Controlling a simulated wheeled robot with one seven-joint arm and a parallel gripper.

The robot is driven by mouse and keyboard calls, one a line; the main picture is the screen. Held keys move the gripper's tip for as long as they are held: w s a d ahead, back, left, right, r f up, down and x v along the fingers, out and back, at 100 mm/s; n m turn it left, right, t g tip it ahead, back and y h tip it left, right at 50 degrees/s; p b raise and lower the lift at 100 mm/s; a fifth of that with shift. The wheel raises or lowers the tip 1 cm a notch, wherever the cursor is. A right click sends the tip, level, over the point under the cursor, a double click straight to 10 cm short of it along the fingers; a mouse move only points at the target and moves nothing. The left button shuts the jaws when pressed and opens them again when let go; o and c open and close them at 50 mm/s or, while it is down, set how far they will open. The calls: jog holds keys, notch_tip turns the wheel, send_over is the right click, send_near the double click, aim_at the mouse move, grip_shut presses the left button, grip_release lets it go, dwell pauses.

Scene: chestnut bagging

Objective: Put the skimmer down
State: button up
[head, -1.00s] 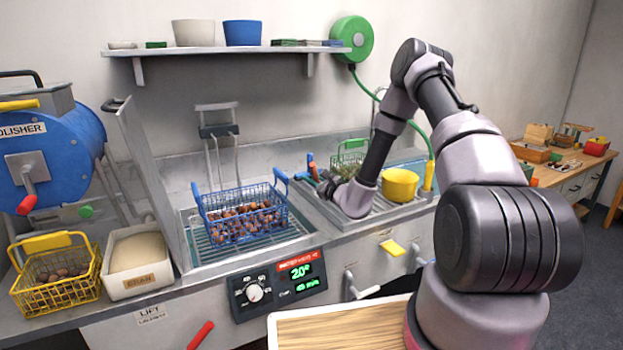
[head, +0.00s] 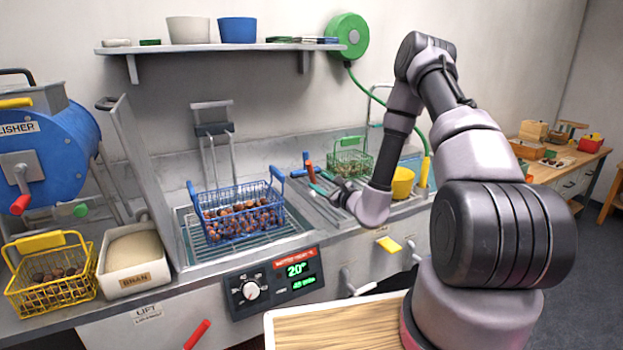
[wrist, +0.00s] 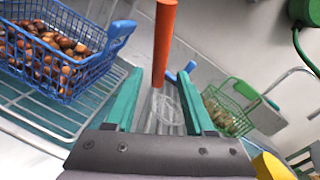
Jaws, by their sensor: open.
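My gripper (wrist: 159,80) is open, its two teal fingers pointing forward in the wrist view. An orange rod (wrist: 164,40), which looks like the skimmer's handle, stands upright just beyond and between the fingertips, and the fingers are apart from it. Faint wire or mesh lines show below it; I cannot tell whether they belong to the skimmer's head. In the head view the orange handle (head: 310,171) shows over the drainboard, just left of my gripper (head: 324,184).
A blue wire basket of chestnuts (head: 238,222) sits over the tank at left. A green wire basket (head: 350,158) stands behind my gripper. A yellow pot (head: 402,184) is partly hidden by my arm. A blue upright piece (head: 306,158) is near the orange handle.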

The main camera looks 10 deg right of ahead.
jog(key=s+a+r+n+g+y, duration=0.4)
jog(key=s+a+r+n+g, duration=0.3)
jog(key=s+r, duration=0.35)
jog(key=s+a+r+n+g+y, duration=0.4)
jog(key=s+r+n+g, duration=0.4)
jog(key=s+r+n, duration=0.3)
jog(key=s+d+r+n+h, duration=0.3)
jog(key=s+d+r+h, duration=0.15)
jog(key=s+h, duration=0.3)
jog(key=s+d+r+t+h, duration=0.2)
jog(key=d+r+t+h, duration=0.1)
jog(key=d, duration=0.2)
jog(key=s+d+r+t+h, duration=0.2)
jog(key=d+r+h, duration=0.1)
jog(key=d, duration=0.3)
jog(key=shift+s+r+n+t, duration=0.3)
jog(key=shift+r+t, duration=0.05)
jog(key=shift+t, duration=0.05)
jog(key=shift+d, duration=0.1)
